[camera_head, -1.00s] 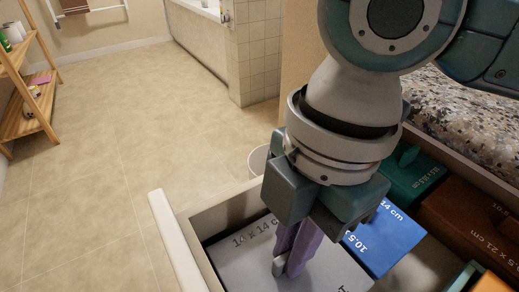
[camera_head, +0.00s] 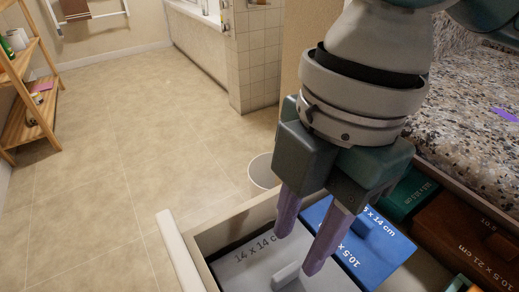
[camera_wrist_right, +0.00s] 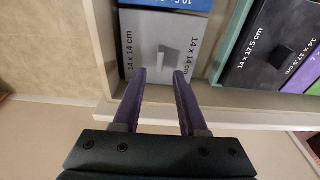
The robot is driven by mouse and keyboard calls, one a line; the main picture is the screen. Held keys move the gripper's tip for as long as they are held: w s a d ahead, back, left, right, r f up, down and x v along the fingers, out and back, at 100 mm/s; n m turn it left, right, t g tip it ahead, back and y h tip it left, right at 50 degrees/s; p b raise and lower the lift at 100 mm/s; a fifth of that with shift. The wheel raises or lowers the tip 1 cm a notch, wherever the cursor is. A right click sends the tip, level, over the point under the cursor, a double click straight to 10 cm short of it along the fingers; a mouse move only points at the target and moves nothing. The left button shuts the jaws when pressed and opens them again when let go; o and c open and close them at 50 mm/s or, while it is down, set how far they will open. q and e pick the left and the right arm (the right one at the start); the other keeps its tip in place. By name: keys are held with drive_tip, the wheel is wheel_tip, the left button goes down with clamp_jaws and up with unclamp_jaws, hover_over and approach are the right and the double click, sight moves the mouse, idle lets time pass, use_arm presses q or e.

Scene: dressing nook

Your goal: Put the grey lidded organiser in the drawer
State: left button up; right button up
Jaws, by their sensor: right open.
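The grey lidded organiser (camera_head: 238,270), marked 14 x 14 cm, sits inside the open drawer (camera_head: 180,252) near its front panel, with a pale handle on its lid. In the right wrist view the organiser (camera_wrist_right: 140,42) lies just beyond my fingertips, its handle (camera_wrist_right: 168,57) standing free. My right gripper (camera_head: 298,250) is open and empty, its two purple fingers spread above the lid and clear of the handle. The right wrist view also shows the open fingers (camera_wrist_right: 160,78). My left gripper is in neither view.
A blue box (camera_head: 380,248) lies beside the organiser. Teal (camera_head: 408,196) and brown (camera_head: 455,228) boxes lie further right. A white bin (camera_head: 262,172) stands behind the drawer. A wooden shelf (camera_head: 35,125) stands far left; the floor between is clear.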

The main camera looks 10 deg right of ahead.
wheel_tip(320, 180, up, 6)
drive_tip(key=p, duration=0.2)
drive_tip(key=s+a+f+m+t+y, duration=0.2)
drive_tip(key=s+a+f+m+y, duration=0.1)
drive_tip(key=a+m, duration=0.3)
drive_tip(key=s+d+f+m+h, duration=0.1)
drive_tip(key=s+d+m, duration=0.1)
drive_tip(key=d+m, duration=0.2)
drive_tip(key=s+d+f+m+t+h, duration=0.1)
drive_tip(key=s+d+f+m, duration=0.1)
drive_tip(key=d+m, duration=0.3)
drive_tip(key=s+d+f+m+t+h, duration=0.1)
drive_tip(key=s+d+m+h, duration=0.1)
drive_tip(key=d+m, duration=0.2)
drive_tip(key=shift+s+d+f+m, duration=0.1)
drive_tip(key=shift+s+d+m, duration=0.1)
drive_tip(key=shift+d, duration=0.5)
drive_tip(key=shift+s+d+f+m, duration=0.1)
drive_tip(key=shift+d+m, duration=0.1)
drive_tip(key=shift+d, duration=0.45)
drive_tip(key=shift+s+d, duration=0.15)
drive_tip(key=shift+d, duration=0.15)
drive_tip(key=shift+r, duration=0.1)
